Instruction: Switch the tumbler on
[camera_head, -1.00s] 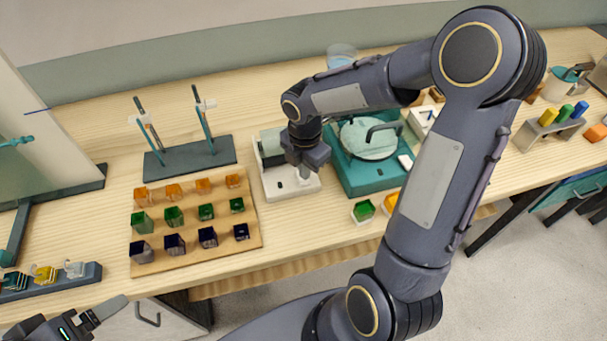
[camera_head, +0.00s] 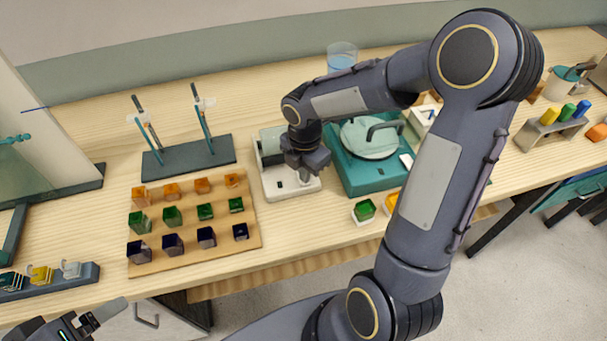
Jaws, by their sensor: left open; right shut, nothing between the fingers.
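The tumbler, which I take to be the white-based device (camera_head: 271,178) with a grey and dark drum part behind, stands on the table left of the teal machine. A small dark spot shows on its front top face; whether it is the switch I cannot tell. My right gripper (camera_head: 305,178) points down over the right front part of the white base, shut and empty. Its fingertips are small and partly hidden, so contact is unclear. My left gripper (camera_head: 96,320) is open and empty at the lower left, in front of the table.
A teal machine (camera_head: 358,178) with a handled lid stands directly right of the tumbler. A wooden board (camera_head: 190,257) with rows of coloured glass blocks lies to the left. A dark stand (camera_head: 187,158) with upright rods is behind it. A green block dish (camera_head: 363,211) sits near the front edge.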

